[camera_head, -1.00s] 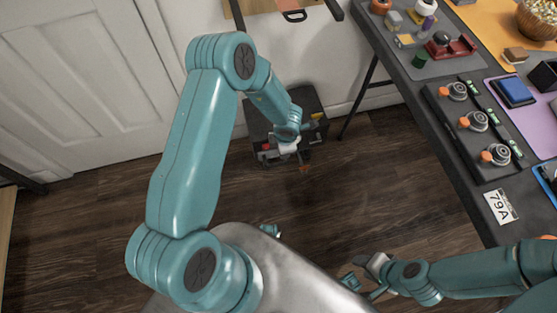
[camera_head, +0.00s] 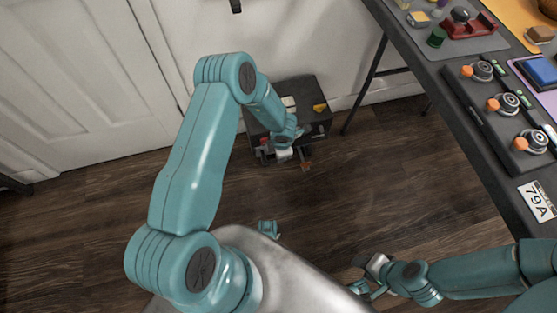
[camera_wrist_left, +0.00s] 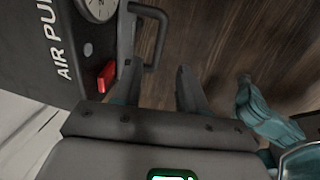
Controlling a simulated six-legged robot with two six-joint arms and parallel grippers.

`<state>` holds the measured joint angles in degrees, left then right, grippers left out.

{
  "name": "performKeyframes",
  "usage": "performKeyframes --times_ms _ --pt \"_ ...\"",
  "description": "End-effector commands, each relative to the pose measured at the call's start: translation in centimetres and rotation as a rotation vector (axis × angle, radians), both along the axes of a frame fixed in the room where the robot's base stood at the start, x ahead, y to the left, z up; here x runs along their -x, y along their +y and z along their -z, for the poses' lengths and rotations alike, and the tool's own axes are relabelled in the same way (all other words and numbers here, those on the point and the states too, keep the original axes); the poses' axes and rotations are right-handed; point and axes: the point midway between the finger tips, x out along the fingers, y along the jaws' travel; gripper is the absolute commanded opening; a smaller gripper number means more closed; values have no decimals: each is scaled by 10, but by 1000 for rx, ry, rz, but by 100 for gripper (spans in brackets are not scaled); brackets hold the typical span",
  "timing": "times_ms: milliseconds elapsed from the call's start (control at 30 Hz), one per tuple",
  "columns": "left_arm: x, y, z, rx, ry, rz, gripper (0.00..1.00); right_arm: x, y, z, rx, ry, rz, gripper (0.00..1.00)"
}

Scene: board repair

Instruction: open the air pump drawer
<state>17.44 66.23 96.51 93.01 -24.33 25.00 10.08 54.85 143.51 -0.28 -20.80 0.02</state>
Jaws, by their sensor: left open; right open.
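The air pump (camera_head: 312,92) is a dark box on the floor against the wall. In the left wrist view its front (camera_wrist_left: 40,50) shows partly cut-off "AIR PU" lettering, a round gauge (camera_wrist_left: 98,8) and a red switch (camera_wrist_left: 106,76). A black drawer handle (camera_wrist_left: 157,42) stands out from the front. My left gripper (camera_wrist_left: 155,72) is open, with its fingers either side of the handle in the picture; I cannot tell if they touch it. In the head view, my left forearm and gripper (camera_head: 293,153) hide part of the pump's front. My right gripper (camera_head: 367,280) is open and empty, low at the bottom.
A dark workbench (camera_head: 455,110) with knobs, coloured mats and a "79A" label runs along the right. Its leg (camera_head: 366,82) stands right of the pump. A white door (camera_head: 75,80) is at the left. Wooden floor (camera_head: 330,200) in front of the pump is clear.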

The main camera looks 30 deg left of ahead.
Motion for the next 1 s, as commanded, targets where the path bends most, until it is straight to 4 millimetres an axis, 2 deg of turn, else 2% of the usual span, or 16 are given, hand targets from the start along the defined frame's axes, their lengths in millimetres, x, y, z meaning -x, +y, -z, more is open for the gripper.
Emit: performKeyframes --times_ms 33,100,300,500,767,867,900,1000 --pt "-1 2 18 0 1 -1 42 0 0 10 0 0 0 43" --pt "-3 5 34 0 1 -2 42 0 0 16 0 0 0 43" --pt "-9 11 66 -1 0 0 42 0 0 27 0 0 0 43" --pt "-11 13 79 -1 -1 -1 42 -1 0 31 0 -1 3 43" --pt "-11 13 79 -1 -1 0 42 -1 -1 30 0 -1 3 43" --pt "-11 13 79 -1 -1 0 13 -1 -1 30 0 -1 3 43" --pt "-11 13 79 -1 -1 0 0 -1 -1 30 0 -1 3 43" --pt "-11 13 79 -1 -1 0 0 -1 0 31 0 -1 3 43"
